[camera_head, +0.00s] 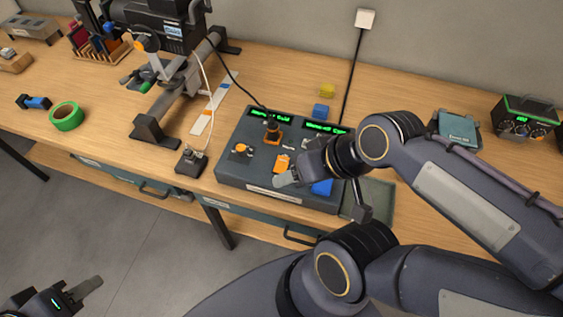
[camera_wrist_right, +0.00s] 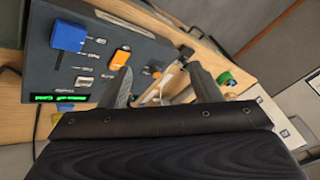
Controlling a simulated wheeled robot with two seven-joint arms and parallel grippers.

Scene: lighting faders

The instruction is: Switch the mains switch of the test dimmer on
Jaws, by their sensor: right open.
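A dark grey console (camera_head: 230,160) with two green displays stands on the bench in the head view. It carries an orange-based black lever (camera_head: 272,130), an orange cap (camera_head: 283,162) and a blue cap (camera_head: 322,187); its labels are too small to read. A small dark box (camera_head: 190,162) with a cable stands left of it. I cannot tell which part is the mains switch. My right gripper (camera_head: 288,179) is over the console's front right, its fingers apart in the wrist view (camera_wrist_right: 165,84) near the orange cap (camera_wrist_right: 121,57). My left gripper (camera_head: 88,286) is low at the left, away from the bench.
A device with knobs and a green display (camera_head: 525,117) stands at the far right. A large lamp (camera_head: 160,25) on a stand is behind at the left. Green tape (camera_head: 66,116) lies at the left. Yellow (camera_head: 327,90) and blue (camera_head: 320,110) blocks lie behind the console.

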